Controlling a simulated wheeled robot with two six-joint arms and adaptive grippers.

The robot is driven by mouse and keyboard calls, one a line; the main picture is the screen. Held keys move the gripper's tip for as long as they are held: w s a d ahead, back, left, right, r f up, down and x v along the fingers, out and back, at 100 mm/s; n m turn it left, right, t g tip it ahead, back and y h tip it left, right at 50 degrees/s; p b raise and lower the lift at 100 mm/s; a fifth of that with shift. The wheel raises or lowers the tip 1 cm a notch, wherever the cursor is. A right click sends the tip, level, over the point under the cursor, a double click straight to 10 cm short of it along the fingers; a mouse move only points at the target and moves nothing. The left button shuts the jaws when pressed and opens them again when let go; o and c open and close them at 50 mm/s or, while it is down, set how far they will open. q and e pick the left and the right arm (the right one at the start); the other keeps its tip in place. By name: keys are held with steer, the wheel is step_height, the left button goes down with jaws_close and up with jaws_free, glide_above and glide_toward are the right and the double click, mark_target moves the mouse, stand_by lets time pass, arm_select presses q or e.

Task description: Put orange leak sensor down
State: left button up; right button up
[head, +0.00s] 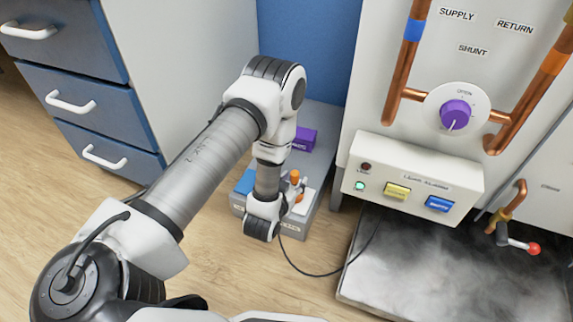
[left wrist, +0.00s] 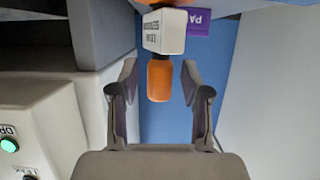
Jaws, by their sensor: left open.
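The orange leak sensor (left wrist: 160,80) shows in the left wrist view as an orange piece below a white labelled block (left wrist: 164,30). In the head view a small orange part (head: 295,176) shows beside my left wrist, above the grey bench unit (head: 292,228). My left gripper (left wrist: 160,72) is open, with one finger on each side of the orange piece and visible gaps to it. In the head view my left gripper (head: 292,192) is small and partly hidden by its own wrist. I cannot tell exactly what the sensor rests on. My right gripper is not in view.
A purple block (head: 304,138) sits behind the sensor. A leak alarm box (head: 415,185) with yellow and blue buttons, and a valve panel, stand to the right. A black cable (head: 318,274) runs to a misty grey tray (head: 450,275). Blue drawers (head: 85,95) stand left; open floor lies between.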

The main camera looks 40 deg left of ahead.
arm_select(q)
steer(key=p+v, duration=0.5)
steer(key=v, duration=0.5)
steer(key=s+d+f+m+g+h, duration=0.1)
steer(key=s+d+f+g, duration=0.1)
steer(key=s+g, duration=0.4)
steer(key=s+d+f+m+g+h, duration=0.1)
steer(key=s+d+f+g+h, duration=0.1)
steer(key=s+g, duration=0.5)
steer(key=s+d+f, duration=0.1)
steer(key=s+d, duration=0.1)
steer(key=s, duration=0.3)
steer(key=shift+g, duration=0.3)
